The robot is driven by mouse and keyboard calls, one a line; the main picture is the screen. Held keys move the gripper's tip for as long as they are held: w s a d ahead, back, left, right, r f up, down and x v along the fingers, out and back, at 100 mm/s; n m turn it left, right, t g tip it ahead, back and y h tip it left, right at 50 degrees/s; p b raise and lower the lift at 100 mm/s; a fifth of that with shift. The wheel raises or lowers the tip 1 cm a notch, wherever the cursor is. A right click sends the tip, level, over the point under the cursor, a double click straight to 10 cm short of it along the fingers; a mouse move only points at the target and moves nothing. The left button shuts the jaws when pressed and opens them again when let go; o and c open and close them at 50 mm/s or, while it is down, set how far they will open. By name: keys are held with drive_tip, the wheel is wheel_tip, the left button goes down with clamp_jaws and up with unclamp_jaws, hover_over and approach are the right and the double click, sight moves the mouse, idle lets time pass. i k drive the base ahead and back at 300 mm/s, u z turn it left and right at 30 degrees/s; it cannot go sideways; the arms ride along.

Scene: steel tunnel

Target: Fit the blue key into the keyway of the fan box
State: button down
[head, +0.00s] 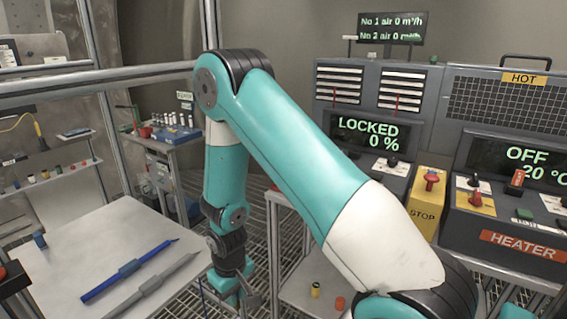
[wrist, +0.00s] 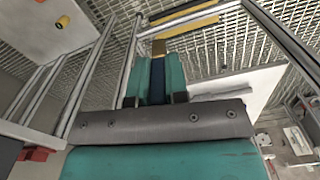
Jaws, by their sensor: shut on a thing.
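My gripper (head: 236,290) hangs low in the head view, beside the right edge of the pale table and pointing down. In the wrist view my gripper (wrist: 156,72) has its two teal fingers closed on a dark blue key (wrist: 157,82) with a brass-coloured end (wrist: 159,47). In the head view I cannot make out the key clearly. The fan box (head: 365,130) stands at centre right, its screen reading LOCKED 0 %. My gripper is well apart from it, lower and to the left. I cannot make out its keyway; my arm hides part of the box's front.
A blue tool (head: 130,270) and a grey tool (head: 150,287) lie on the pale table (head: 95,232), with a small blue cylinder (head: 40,240) at its left. Yellow (head: 316,290) and orange (head: 340,303) pieces stand on a low shelf. A yellow stop box (head: 428,205) and heater (head: 520,243) are right.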

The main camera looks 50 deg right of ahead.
sight(353, 158)
drive_tip(key=u, duration=0.45)
drive_tip(key=k, duration=0.85)
drive_tip(key=z, duration=1.3)
drive_tip(key=i, duration=0.45)
drive_tip(key=z, duration=0.05)
